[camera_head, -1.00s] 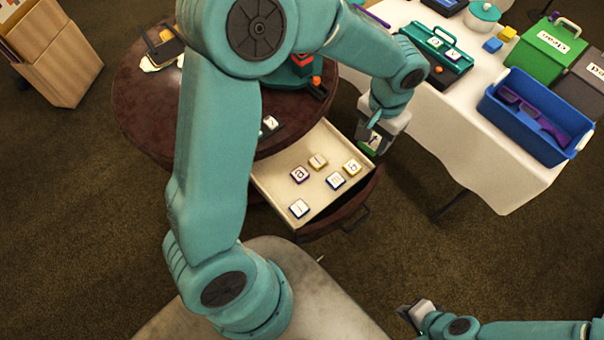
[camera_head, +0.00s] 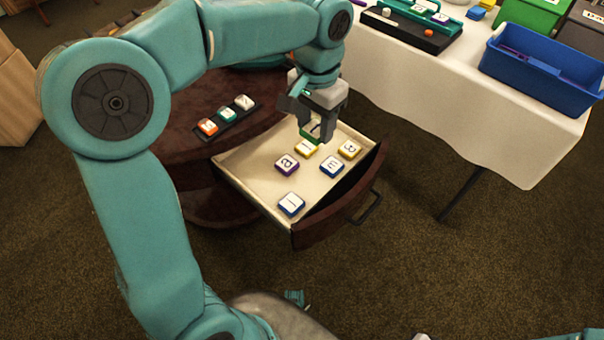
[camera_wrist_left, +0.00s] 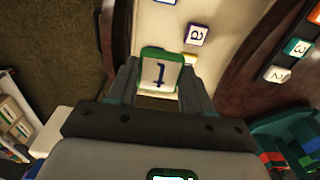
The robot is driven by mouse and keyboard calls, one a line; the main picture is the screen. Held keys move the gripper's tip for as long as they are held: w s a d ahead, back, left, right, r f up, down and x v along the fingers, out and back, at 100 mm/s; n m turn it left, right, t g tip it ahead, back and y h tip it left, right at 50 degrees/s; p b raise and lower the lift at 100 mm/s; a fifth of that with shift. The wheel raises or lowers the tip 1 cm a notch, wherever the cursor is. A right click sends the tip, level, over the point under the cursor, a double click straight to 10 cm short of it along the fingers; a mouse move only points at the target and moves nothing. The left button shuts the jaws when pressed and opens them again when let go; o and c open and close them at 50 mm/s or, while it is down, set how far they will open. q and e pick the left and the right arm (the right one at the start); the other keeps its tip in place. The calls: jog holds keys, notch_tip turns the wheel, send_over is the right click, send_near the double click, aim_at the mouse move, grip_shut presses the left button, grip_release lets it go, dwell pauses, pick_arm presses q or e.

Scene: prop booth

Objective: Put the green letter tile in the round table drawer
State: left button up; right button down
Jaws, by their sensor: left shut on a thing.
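The green letter tile (camera_wrist_left: 160,72) is in the jaws of my left gripper (camera_head: 313,131), with its white lettered face showing in the left wrist view. In the head view the tile is mostly hidden by the fingers. The round table (camera_head: 190,143) has its drawer (camera_head: 257,172) pulled open. My left gripper is over the far part of the drawer, and the tile appears just above a yellow tile there; the exact gap is hard to tell.
A dark rack (camera_head: 236,118) with tiles stands on the tabletop. A white-clothed table (camera_head: 470,120) with a blue bin (camera_head: 535,75) stands right.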

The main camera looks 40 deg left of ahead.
pick_arm(q)
jog(key=b, duration=0.4)
send_over(312, 187)
notch_tip(312, 187, down, 13)
jog(key=shift+f, duration=0.15)
notch_tip(312, 187, down, 5)
jog(key=shift+f+b, duration=0.2)
jog(key=shift+b, duration=0.65)
jog(key=shift+f, duration=0.1)
jog(key=shift+f, duration=0.15)
jog(key=o, duration=1)
notch_tip(312, 187, up, 12)
jog(key=p, duration=0.4)
jog(key=shift+r, duration=0.25)
